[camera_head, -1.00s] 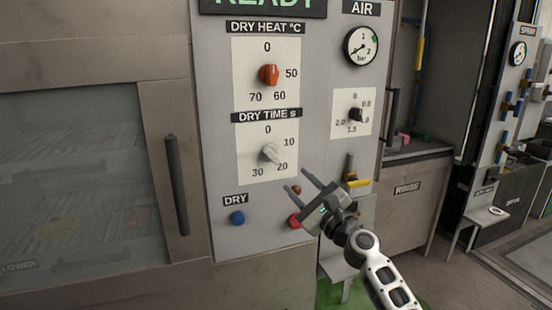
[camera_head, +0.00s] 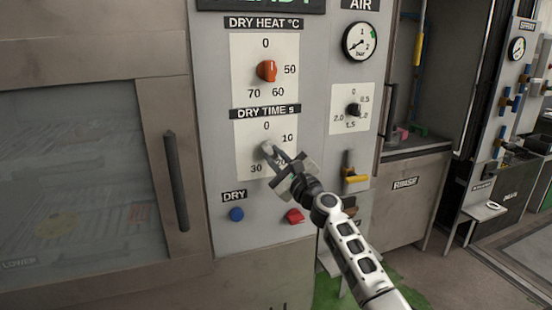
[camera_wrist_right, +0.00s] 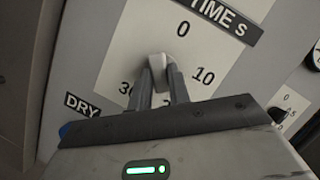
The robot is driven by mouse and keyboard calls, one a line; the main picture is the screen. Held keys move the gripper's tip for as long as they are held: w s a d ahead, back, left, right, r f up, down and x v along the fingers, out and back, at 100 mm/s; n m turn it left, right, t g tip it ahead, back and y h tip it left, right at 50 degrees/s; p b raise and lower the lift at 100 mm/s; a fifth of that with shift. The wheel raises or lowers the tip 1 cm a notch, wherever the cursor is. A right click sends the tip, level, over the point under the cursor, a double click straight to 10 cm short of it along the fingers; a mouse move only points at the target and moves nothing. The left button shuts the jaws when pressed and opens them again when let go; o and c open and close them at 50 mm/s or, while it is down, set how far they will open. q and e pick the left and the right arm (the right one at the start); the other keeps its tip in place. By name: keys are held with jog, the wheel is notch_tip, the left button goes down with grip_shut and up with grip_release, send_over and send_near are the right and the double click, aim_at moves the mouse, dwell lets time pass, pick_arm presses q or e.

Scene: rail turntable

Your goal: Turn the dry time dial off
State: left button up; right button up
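The white dry time dial (camera_head: 267,148) sits on a white plate marked 0, 10, 20 and 30, under the DRY TIME s label (camera_head: 266,112). My right gripper (camera_head: 276,153) reaches up to it from the lower right and partly covers it. In the right wrist view, the dial's knob (camera_wrist_right: 160,70) shows at the tips of my right gripper's two fingers (camera_wrist_right: 161,76), one finger on each side. The fingers stand apart; whether they press on the knob cannot be told. The dial's pointing direction is unclear. My left gripper is not in view.
The orange dry heat dial (camera_head: 267,71) is just above. A blue button (camera_head: 236,214) and a red button (camera_head: 293,216) are below. To the right are a small black air dial (camera_head: 353,110) and a yellow-handled valve (camera_head: 355,179). A cabinet door handle (camera_head: 176,180) is left.

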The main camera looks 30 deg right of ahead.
grip_shut()
